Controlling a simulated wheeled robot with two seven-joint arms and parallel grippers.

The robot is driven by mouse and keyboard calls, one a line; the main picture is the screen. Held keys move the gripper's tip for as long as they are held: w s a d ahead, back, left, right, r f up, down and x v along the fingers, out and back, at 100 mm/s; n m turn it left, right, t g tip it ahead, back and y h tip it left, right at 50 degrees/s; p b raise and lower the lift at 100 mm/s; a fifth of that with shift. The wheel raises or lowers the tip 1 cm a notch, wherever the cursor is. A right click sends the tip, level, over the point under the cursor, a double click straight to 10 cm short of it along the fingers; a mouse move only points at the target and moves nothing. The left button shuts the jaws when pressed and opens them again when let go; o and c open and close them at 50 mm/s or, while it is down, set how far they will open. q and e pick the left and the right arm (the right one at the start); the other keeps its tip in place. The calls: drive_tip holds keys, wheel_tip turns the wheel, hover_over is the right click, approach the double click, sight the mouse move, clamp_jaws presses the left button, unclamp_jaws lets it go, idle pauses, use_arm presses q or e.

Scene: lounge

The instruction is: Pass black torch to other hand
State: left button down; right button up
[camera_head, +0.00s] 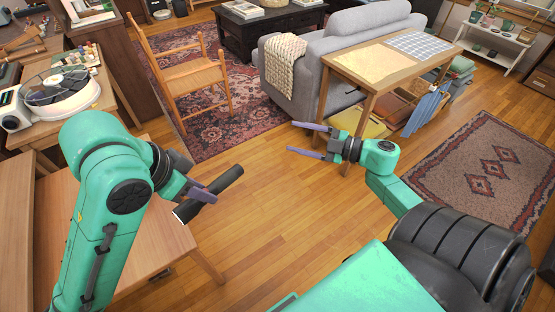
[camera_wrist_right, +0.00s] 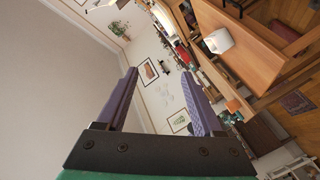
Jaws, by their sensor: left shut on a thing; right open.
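The black torch (camera_head: 222,187) is a dark cylinder with a pale end, in the head view left of the middle. My left gripper (camera_head: 203,194) is shut on it and holds it above the front right corner of a wooden table. The torch lies slantwise in the picture, its far end up and to the right. My right gripper (camera_head: 306,141) is open and empty, to the right of the torch and well apart from it. Its purple fingers (camera_wrist_right: 162,95) stand apart in the right wrist view with nothing between them. The torch is not seen in that view.
A wooden table (camera_head: 150,225) is below my left arm. A wooden chair (camera_head: 188,82) stands on a patterned rug behind. A wooden console table (camera_head: 385,65) stands behind my right gripper. The floor (camera_head: 265,215) between the grippers is clear.

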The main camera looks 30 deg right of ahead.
drive_tip(key=s+a+r+n+g+y, duration=0.3)
drive_tip(key=s+a+r+n+g, duration=0.2)
drive_tip(key=a+r+n, duration=0.3)
use_arm(q)
drive_tip(key=shift+a, duration=0.1)
use_arm(e)
drive_tip(key=n+g, duration=0.2)
drive_tip(key=g, duration=0.2)
approach(229, 182)
drive_tip(key=x, duration=1.1)
clamp_jaws()
use_arm(q)
drive_tip(key=c, duration=0.5)
unclamp_jaws()
